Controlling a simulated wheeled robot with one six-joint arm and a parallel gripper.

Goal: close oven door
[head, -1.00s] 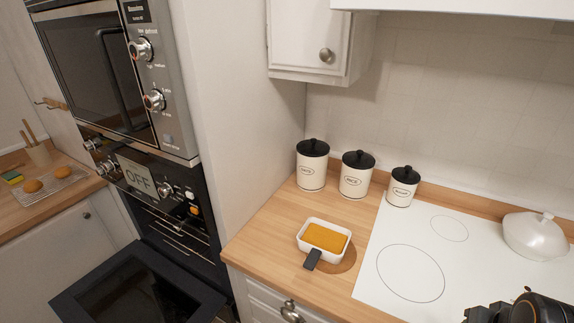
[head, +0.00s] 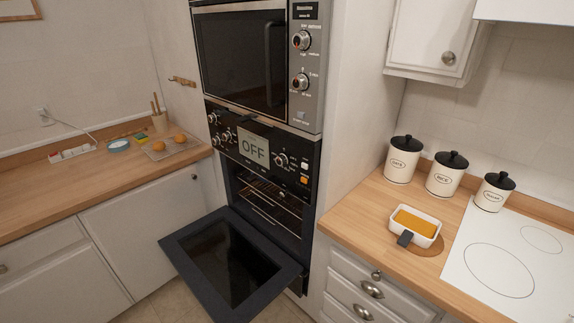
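The oven door (head: 232,262) is dark with a glass pane. It hangs open, folded down and out from the lower oven, close to level. The oven cavity (head: 268,200) is exposed and shows wire racks inside. The control panel (head: 254,150) above it has knobs and a display reading OFF. My gripper is not in view.
A closed microwave (head: 245,58) sits above the oven. Counters stand left (head: 90,193) and right (head: 345,222). A white dish (head: 415,225), several lidded canisters (head: 444,176) and a hob (head: 505,262) are on the right. Floor (head: 150,302) shows below the door.

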